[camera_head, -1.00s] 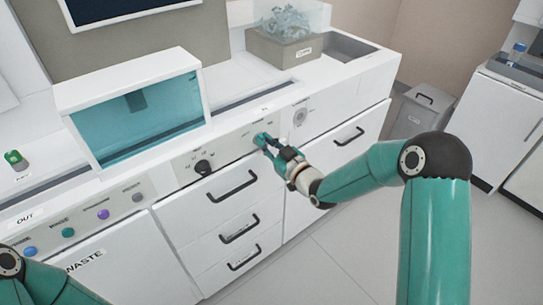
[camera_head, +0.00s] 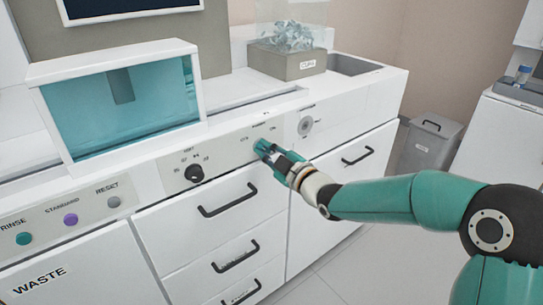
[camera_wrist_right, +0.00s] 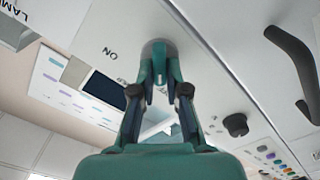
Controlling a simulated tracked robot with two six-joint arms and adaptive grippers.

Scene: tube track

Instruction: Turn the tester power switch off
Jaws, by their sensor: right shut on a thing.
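The tester power switch sits on the light front panel (camera_head: 228,148), to the right of the black selector knob (camera_head: 194,173). My right gripper (camera_head: 266,149) is at the switch and mostly hides it in the head view. My left gripper is not in view.
Drawers with black handles (camera_head: 228,202) lie below the panel. A teal-windowed box (camera_head: 120,104) stands on the counter at left. A round grey fitting (camera_head: 305,126) is just right of my gripper. A grey bin (camera_head: 428,145) stands on the floor at right.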

